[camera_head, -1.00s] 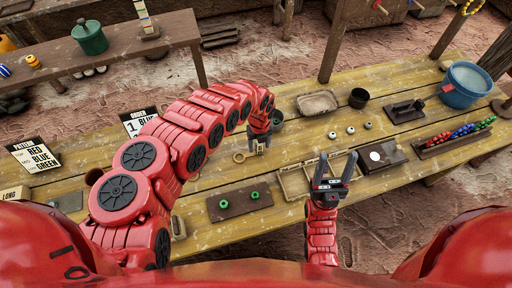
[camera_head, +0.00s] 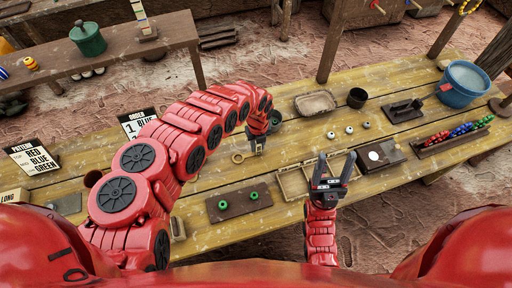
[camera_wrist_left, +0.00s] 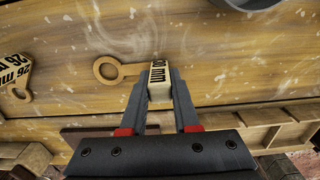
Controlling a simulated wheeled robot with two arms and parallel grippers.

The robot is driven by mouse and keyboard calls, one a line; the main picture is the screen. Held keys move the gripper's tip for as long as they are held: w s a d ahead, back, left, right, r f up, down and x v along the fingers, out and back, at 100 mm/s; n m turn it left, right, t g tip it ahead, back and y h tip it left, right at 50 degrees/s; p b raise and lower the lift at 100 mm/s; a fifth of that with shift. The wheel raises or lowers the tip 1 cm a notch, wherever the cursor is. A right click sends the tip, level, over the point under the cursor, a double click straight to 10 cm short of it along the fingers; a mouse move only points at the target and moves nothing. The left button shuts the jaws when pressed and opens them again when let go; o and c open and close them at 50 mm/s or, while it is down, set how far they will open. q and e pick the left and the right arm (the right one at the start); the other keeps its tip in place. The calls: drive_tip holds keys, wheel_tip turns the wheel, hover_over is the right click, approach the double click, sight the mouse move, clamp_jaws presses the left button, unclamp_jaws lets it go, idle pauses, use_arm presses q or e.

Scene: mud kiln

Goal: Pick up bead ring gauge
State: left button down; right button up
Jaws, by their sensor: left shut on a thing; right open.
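The bead ring gauge is a flat tan ring with a short stem and a pale block marked in mm. In the head view its ring (camera_head: 238,158) shows just left of my left gripper (camera_head: 257,144). In the left wrist view the ring of the gauge (camera_wrist_left: 108,69) is left of the fingers, and its block sits between the fingertips of my left gripper (camera_wrist_left: 159,82), which is shut on it. I cannot tell whether the gauge touches the table. My right gripper (camera_head: 334,168) is open and empty at the front of the table.
A second gauge marked 26 mm (camera_wrist_left: 14,78) lies to the left in the wrist view. A dark board with green beads (camera_head: 238,201), a wooden compartment tray (camera_head: 292,183) and a dark cup (camera_head: 357,97) stand on the table (camera_head: 210,235). A blue bucket (camera_head: 463,88) is at the far right.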

use_arm(q)
drive_tip(key=shift+r, duration=0.55)
wheel_tip(320, 180, up, 8)
drive_tip(key=shift+w+f+b, duration=0.1)
drive_tip(key=shift+f+b, duration=0.1)
drive_tip(key=shift+b, duration=0.6)
drive_tip(key=shift+r, duration=0.65)
